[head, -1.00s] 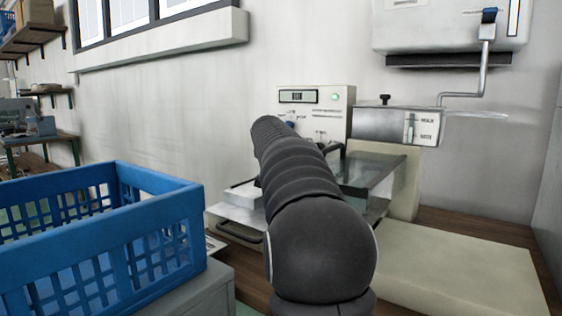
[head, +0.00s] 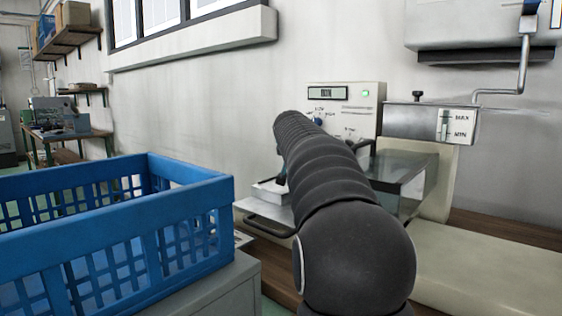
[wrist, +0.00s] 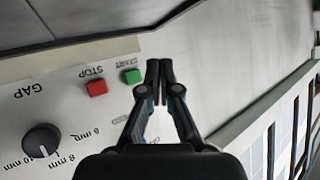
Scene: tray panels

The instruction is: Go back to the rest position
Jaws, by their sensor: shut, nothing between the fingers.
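My gripper (wrist: 160,75) shows in the wrist view with its two dark fingers together and nothing between them. It is in front of a white control panel (wrist: 62,125), seen upside down, with a green START button (wrist: 132,76), a red STOP button (wrist: 96,88) and a black GAP knob (wrist: 42,141). The fingertips appear close beside the green button in the picture; I cannot tell whether they touch the panel. In the head view my dark arm reaches toward the machine and hides most of the gripper and part of the machine.
A blue crate (head: 190,236) stands on a grey cabinet (head: 225,285) at the left. The machine's display box (head: 365,97) and a clear-sided tank (head: 412,182) are behind my arm. A MAX/MIN gauge (head: 444,127) sits at the right. A pale slab (head: 480,265) lies front right.

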